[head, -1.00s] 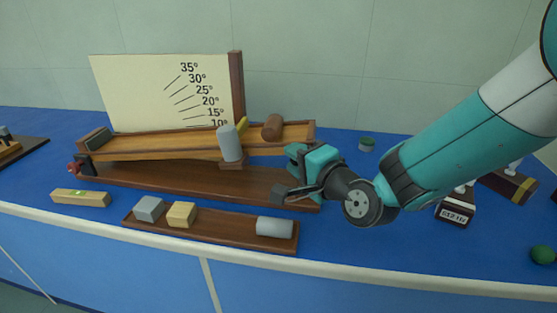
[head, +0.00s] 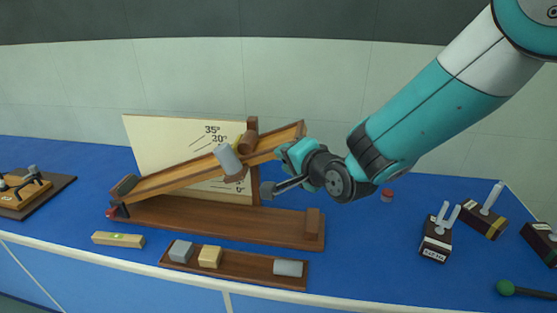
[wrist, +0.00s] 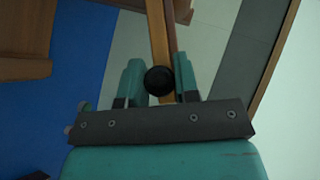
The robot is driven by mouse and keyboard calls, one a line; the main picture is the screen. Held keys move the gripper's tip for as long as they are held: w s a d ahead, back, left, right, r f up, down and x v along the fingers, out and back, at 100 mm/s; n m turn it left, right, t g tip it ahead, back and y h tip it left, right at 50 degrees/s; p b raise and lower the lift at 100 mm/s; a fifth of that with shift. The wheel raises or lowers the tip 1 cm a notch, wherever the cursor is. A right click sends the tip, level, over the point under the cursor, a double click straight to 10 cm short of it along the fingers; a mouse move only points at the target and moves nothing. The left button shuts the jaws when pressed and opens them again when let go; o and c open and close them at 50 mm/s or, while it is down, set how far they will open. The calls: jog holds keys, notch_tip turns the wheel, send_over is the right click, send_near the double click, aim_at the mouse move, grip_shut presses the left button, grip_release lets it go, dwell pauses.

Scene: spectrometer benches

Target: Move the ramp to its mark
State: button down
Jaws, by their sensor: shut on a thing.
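The ramp (head: 170,182) is a long wooden channel, tilted with its right end high and its left end at the hinge on the dark base board (head: 200,217). My gripper (head: 283,158) is at the ramp's raised right end. In the wrist view my gripper (wrist: 159,82) is shut on a round black knob (wrist: 159,80) at the ramp's end.
A tray (head: 240,273) with two blocks and a grey cylinder lies in front of the base board. A spirit level (head: 118,239) lies left of it. A red-topped puck (head: 387,195) and several dark blocks with pegs (head: 436,240) stand to the right.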

dwell(0.3)
jog(key=c, duration=0.9)
grip_release()
jog(key=shift+b+v, duration=3.6)
jog(key=shift+v, duration=5.1)
jog(key=shift+r, duration=0.15)
